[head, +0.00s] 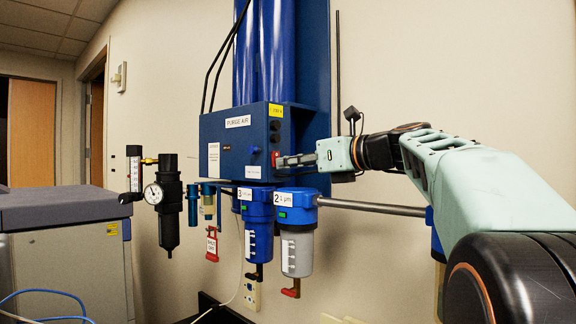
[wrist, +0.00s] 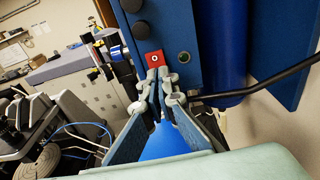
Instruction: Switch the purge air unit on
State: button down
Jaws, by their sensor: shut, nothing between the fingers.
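The purge air unit is a blue box (head: 228,150) with a "PURGE AIR" label, mounted on the wall in the head view. On its right side face is a small red switch (head: 275,155). In the wrist view the red switch (wrist: 154,58) shows a white round mark facing me. My gripper (head: 281,161) is shut and empty, pointing at that side face. In the wrist view my fingertips (wrist: 159,76) are right in front of the switch and cover its lower edge. I cannot tell whether they touch it.
Black knobs (wrist: 141,28) and a small round greenish light (wrist: 184,57) sit near the switch. Filters with blue heads (head: 297,198) and a pipe (head: 370,207) are below my gripper. A black cable (wrist: 270,86) runs to the right. A regulator with gauge (head: 153,193) hangs left.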

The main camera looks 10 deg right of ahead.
jog(key=shift+w+a+f+t+y+b, duration=0.25)
jog(key=shift+f+b, duration=0.3)
jog(key=shift+b, duration=0.3)
jog(key=shift+r+p, duration=0.3)
jog(key=shift+p, duration=0.05)
jog(key=shift+s+d, duration=0.1)
jog(key=shift+d, duration=0.05)
jog(key=v, duration=1.1)
jog(key=shift+s+d+f, duration=0.2)
jog(key=shift+s+f, duration=0.05)
jog(key=shift+s, duration=0.1)
